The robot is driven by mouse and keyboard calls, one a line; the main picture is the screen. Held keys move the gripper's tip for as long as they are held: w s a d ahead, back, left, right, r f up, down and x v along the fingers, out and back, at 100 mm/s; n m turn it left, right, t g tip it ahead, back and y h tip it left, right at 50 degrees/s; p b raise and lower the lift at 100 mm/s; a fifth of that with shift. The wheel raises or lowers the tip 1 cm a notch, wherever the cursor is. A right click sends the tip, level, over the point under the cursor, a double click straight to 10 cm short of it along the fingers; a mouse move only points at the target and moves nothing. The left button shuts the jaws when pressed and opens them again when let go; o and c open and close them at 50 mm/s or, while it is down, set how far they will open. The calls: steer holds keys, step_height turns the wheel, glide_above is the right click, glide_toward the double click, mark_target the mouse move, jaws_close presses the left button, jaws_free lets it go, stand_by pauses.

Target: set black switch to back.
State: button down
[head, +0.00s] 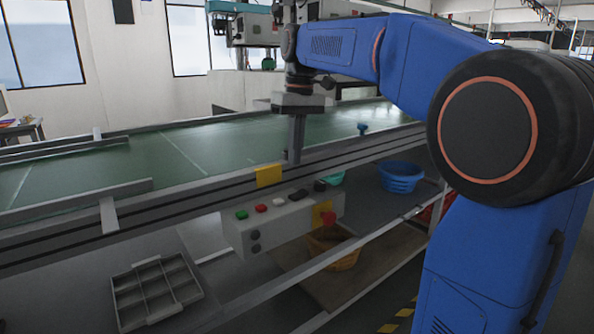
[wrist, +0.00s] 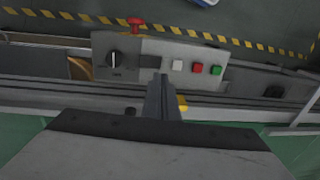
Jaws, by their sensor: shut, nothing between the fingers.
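A grey control box (head: 285,223) hangs at the front of the conveyor. In the head view a small black switch (head: 299,195) sits on its top, between a white button and a larger black knob (head: 320,185). The wrist view shows the knob (wrist: 115,60) with a white line across it. The small black switch is mostly hidden by the fingers there; its position cannot be told. My gripper (head: 295,160) is shut and empty, pointing down above the conveyor's near edge, behind the box and apart from it. It also shows in the wrist view (wrist: 160,77).
White (head: 279,201), red (head: 261,208) and green (head: 241,214) buttons sit left of the switch. A red mushroom button (head: 328,217) sticks out in front. A yellow block (head: 268,175) is on the conveyor rail. A grey tray (head: 155,292) and blue basket (head: 401,176) lie apart.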

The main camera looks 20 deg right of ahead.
steer(key=r, duration=0.5)
steer(key=shift+s+a+r, duration=0.1)
steer(key=shift+a+r, duration=0.3)
steer(key=s+d+f+m+t, duration=0.1)
steer(key=s+f+t, duration=0.1)
steer(key=s+f, duration=1.2)
steer(key=s+d+f+m+t+h, duration=0.1)
steer(key=s+d+f+m+t, duration=0.1)
steer(key=s+f, duration=1.1)
step_height(320, 180, down, 3)
steer(key=shift+s+f+t, duration=0.2)
steer(key=shift+s+t, duration=0.15)
steer(key=shift+t, duration=0.15)
